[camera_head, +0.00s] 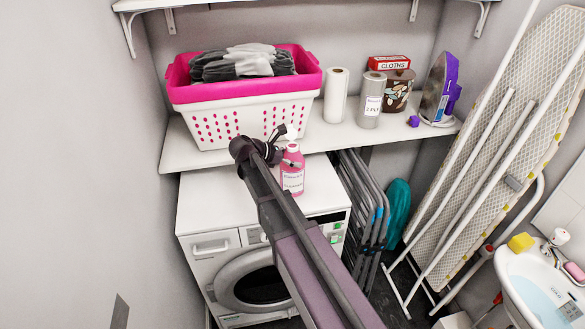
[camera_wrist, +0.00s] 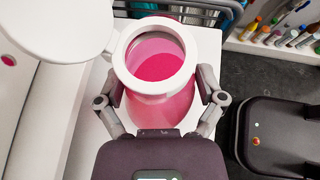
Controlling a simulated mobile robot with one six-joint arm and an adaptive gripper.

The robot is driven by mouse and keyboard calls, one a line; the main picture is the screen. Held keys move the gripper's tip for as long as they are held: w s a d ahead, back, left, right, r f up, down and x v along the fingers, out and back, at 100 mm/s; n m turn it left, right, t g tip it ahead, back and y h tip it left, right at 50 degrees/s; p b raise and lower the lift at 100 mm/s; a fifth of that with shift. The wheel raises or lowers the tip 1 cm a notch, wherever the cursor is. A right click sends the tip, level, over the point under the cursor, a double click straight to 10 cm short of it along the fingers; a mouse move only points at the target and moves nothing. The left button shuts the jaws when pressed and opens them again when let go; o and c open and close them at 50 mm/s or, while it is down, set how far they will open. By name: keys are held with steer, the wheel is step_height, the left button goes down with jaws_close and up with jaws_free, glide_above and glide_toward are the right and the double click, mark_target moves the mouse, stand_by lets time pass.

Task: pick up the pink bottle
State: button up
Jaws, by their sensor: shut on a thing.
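The pink bottle (camera_head: 293,175) has a pale label and is upright over the top of the white front-loading machine (camera_head: 205,205). I cannot tell whether its base touches the machine. My gripper (camera_head: 284,153) is at the bottle's upper part, reaching in from the left and above. In the wrist view my gripper (camera_wrist: 161,88) has one finger on each side of the pink bottle (camera_wrist: 160,108) and is shut on it. A white ring shows in front of the pink surface there. My arm crosses the front of the machine in the head view.
Behind, a white shelf (camera_head: 190,158) holds a pink-and-white laundry basket (camera_head: 245,110), a paper roll (camera_head: 336,95), a grey canister (camera_head: 369,100), tins and a purple iron (camera_head: 438,90). Folded chairs (camera_head: 370,215) and an ironing board (camera_head: 490,140) stand right. A grey wall bounds the left.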

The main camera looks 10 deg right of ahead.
mark_target(293, 149)
steer(key=shift+r, duration=0.15)
step_height(293, 149, up, 3)
steer(key=p, duration=0.3)
steer(key=shift+r+p, duration=0.15)
steer(key=shift+p, duration=0.15)
steer(key=s, duration=0.5)
steer(key=s+r+p, duration=0.1)
steer(key=s, duration=1)
steer(key=shift+a+r, duration=0.1)
steer(key=shift+r, duration=0.05)
steer(key=shift+a, duration=0.1)
stand_by(0.3)
